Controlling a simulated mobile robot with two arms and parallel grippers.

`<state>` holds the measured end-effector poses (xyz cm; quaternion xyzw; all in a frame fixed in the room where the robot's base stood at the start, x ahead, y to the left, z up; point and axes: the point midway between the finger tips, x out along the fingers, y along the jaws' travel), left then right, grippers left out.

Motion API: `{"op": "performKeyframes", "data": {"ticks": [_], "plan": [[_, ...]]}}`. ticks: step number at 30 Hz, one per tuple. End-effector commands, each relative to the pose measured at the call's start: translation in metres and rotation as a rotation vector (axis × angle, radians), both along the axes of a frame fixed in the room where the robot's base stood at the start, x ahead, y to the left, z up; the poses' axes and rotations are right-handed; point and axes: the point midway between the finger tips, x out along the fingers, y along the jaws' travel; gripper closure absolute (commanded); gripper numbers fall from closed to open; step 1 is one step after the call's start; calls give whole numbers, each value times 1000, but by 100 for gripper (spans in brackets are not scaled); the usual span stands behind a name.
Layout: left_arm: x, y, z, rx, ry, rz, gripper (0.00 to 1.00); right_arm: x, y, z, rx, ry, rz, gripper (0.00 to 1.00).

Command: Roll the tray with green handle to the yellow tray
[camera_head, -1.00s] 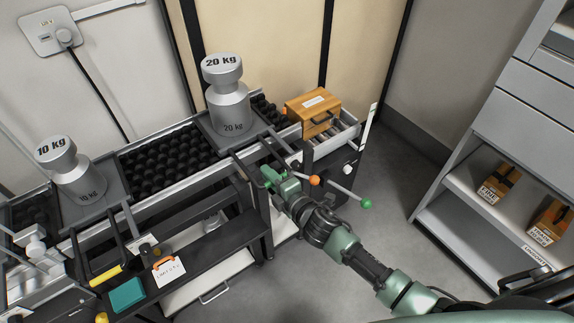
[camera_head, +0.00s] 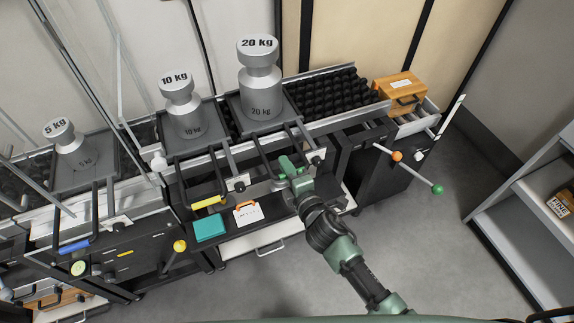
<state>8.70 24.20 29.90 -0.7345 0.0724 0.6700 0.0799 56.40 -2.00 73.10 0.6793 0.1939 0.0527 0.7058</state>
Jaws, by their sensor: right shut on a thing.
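The tray under the 20 kg weight (camera_head: 261,88) is a dark plate (camera_head: 287,107) on the roller conveyor, with two dark bars reaching toward me. My right gripper (camera_head: 289,169), green, is shut at the front end of those bars; it hides the grip, so I cannot see the handle's colour clearly. Left of it stands the tray with the yellow handle (camera_head: 209,201), its plate (camera_head: 174,122) bearing the 10 kg weight (camera_head: 183,108). Only a narrow strip of rollers shows between the two plates; I cannot tell if they touch anywhere. My left gripper is not in view.
Bare black rollers (camera_head: 335,94) lie right of the 20 kg tray, up to a wooden box (camera_head: 400,92). Levers with orange and green knobs (camera_head: 437,189) stick out at the right. A 5 kg weight (camera_head: 72,147) and blue handle (camera_head: 74,246) are at left.

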Motion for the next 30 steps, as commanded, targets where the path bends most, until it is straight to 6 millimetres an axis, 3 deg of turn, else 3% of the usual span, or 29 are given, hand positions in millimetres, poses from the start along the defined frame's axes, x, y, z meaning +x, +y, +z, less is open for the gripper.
{"op": "performKeyframes", "data": {"ticks": [15, 16, 18, 30], "plan": [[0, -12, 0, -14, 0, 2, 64, 2, -4, 0, -5, -1, -8, 100], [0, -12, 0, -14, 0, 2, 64, 2, -4, 0, -5, -1, -8, 82], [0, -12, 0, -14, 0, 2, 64, 2, -4, 0, -5, -1, -7, 66], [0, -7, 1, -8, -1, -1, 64, -5, -5, 2, -3, -1, -4, 66]]}}
